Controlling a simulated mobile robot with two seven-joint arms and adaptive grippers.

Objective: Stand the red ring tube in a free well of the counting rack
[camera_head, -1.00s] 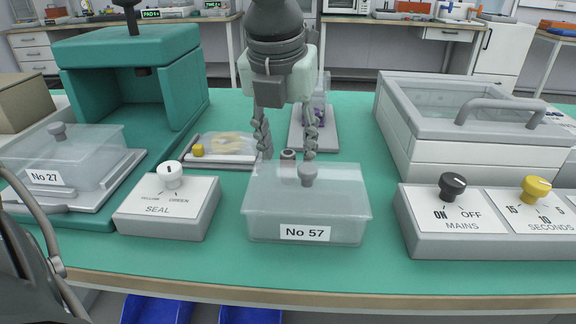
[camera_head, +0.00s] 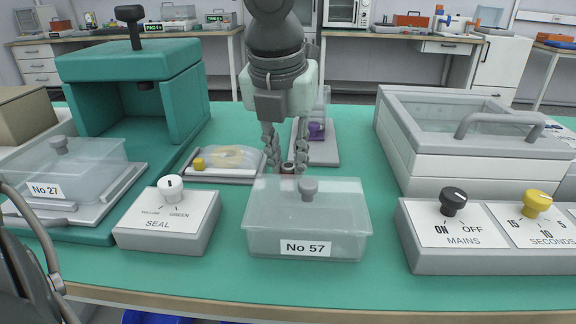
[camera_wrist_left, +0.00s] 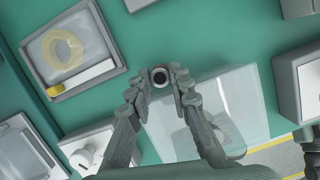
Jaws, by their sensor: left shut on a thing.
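My left gripper (camera_head: 287,166) is shut on a small upright tube (camera_head: 288,167) with a dark round top, just behind the clear box marked No 57. In the left wrist view the tube's dark opening (camera_wrist_left: 160,77) shows between the fingertips (camera_wrist_left: 160,85). Its lower part is hidden behind the box in the head view, and I cannot make out a red ring clearly. I cannot identify the counting rack in these views.
The clear box No 57 (camera_head: 270,235) stands directly in front of my gripper. A tray with a yellow ring (camera_head: 225,178) lies left; a grey tray with a purple item (camera_head: 316,155) stands behind. The SEAL box (camera_head: 165,228) and MAINS panel (camera_head: 455,255) flank the front.

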